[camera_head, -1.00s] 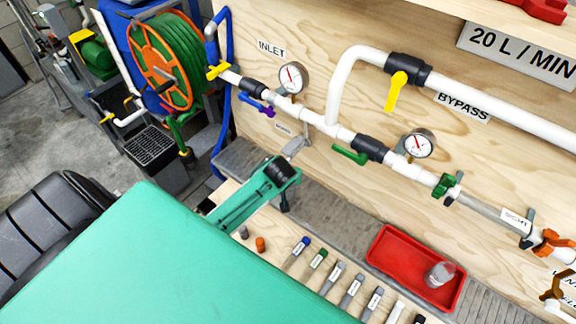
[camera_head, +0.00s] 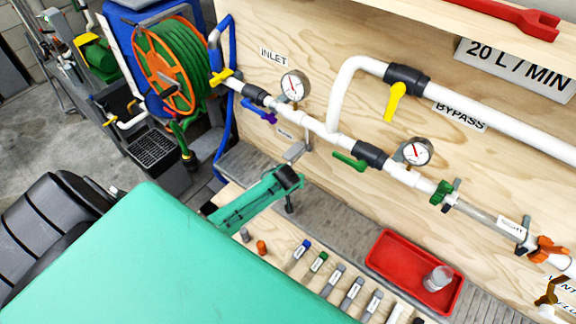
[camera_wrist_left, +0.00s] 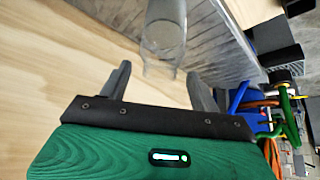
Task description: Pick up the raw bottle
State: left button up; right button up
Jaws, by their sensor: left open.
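A clear, see-through bottle (camera_wrist_left: 163,38) shows in the left wrist view, just ahead of my left gripper and roughly in line with the gap between the fingers. No label on it can be read. My left gripper (camera_wrist_left: 160,82) is open and empty, its two grey fingers spread and apart from the bottle. In the head view my left gripper (camera_head: 290,188) is over the wooden bench near the grey strip below the pipes; the bottle cannot be made out there. My right gripper is not in view.
A red tray (camera_head: 384,275) holds another clear vessel (camera_head: 437,278). Several labelled tubes with coloured caps lie along the bench's front, with an orange piece (camera_head: 262,247) beside them. The pipework with gauges (camera_head: 295,85) runs along the wooden panel behind. A hose reel (camera_head: 172,65) stands left.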

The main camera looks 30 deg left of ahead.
pick_arm(q)
grip_shut()
dwell(0.3)
